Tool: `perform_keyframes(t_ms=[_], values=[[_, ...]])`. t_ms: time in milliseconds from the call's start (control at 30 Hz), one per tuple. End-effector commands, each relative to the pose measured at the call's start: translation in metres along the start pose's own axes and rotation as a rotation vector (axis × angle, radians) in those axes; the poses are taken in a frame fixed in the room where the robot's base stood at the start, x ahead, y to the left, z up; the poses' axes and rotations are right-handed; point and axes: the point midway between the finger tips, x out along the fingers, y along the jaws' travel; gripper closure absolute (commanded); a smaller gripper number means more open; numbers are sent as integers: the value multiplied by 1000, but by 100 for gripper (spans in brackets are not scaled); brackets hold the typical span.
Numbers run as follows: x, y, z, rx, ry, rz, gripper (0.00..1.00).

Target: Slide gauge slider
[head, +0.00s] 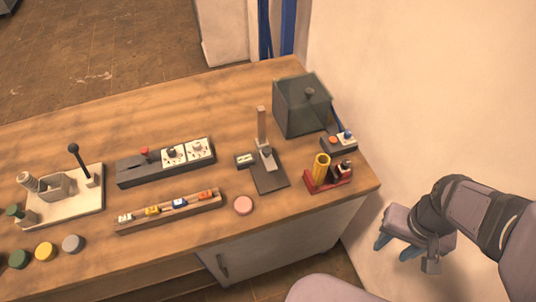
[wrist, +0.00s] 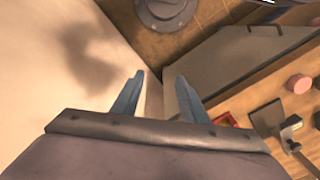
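What looks like the gauge is a dark base plate (head: 270,177) with an upright tan-and-grey post (head: 262,128) on the right half of the bench. A light grey block (head: 267,158) sits low on the post and may be the slider. A small dark box with a white face (head: 245,160) is beside it. Part of the gauge shows at the right edge of the wrist view (wrist: 290,132). My gripper (head: 396,247) is off the bench's right end, beside the wall, well apart from the gauge. Its two blue fingers (wrist: 160,80) are spread with nothing between them.
A red holder with a yellow cup (head: 321,168) stands near the bench's right corner. A pink disc (head: 243,205) lies in front. A connector rail (head: 170,211) and a switch panel (head: 166,160) are to the left.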

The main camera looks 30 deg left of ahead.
Motion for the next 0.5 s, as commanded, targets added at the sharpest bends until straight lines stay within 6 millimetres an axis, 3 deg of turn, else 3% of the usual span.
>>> perform_keyframes(t_ms=[300, 500], values=[[1, -1, 0, -5, 0, 0, 60], [14, -18, 4, -82, -18, 1, 60]])
